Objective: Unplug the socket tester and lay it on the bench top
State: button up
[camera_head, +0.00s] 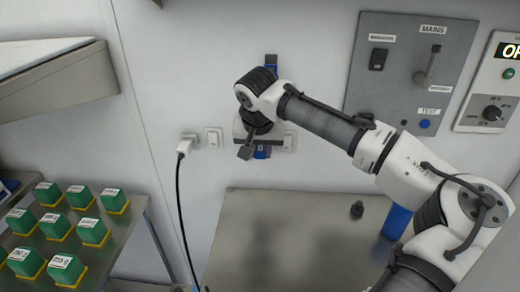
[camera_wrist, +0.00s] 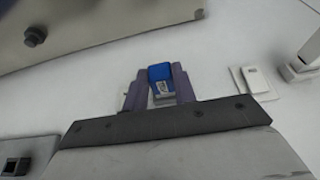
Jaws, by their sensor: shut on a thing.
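The socket tester (camera_wrist: 161,76) is a small blue block with a pale printed label. In the wrist view it sits between the two purple fingers of my gripper (camera_wrist: 160,82), which are shut on it. It is close to the white wall, in line with the wall sockets. Whether its pins are in a socket is hidden.
A white plug (camera_head: 186,144) with a black cable and a socket plate (camera_head: 213,138) are left of my gripper. Another plate (camera_head: 290,141) is close on its right. A dark knob (camera_head: 357,209) and a blue cup (camera_head: 397,222) stand on the bench's right side. Its middle is clear.

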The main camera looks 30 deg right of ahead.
grip_shut()
jog(key=shift+r, duration=0.1)
jog(key=shift+r+p, duration=0.15)
jog(key=shift+p, duration=0.75)
jog(key=shift+s+a+g, duration=0.3)
jog(key=shift+s+a, duration=0.1)
jog(key=shift+s, duration=0.1)
dwell(0.5)
jog(key=shift+s+a, duration=0.2)
jog(key=shift+s, duration=0.1)
jog(key=shift+s, duration=0.1)
dwell(0.4)
jog(key=shift+s+a, duration=0.35)
jog(key=shift+s+a, duration=0.25)
jog(key=shift+s, duration=0.05)
dwell(0.3)
jog(key=shift+s+a, duration=0.35)
jog(key=shift+s, duration=0.2)
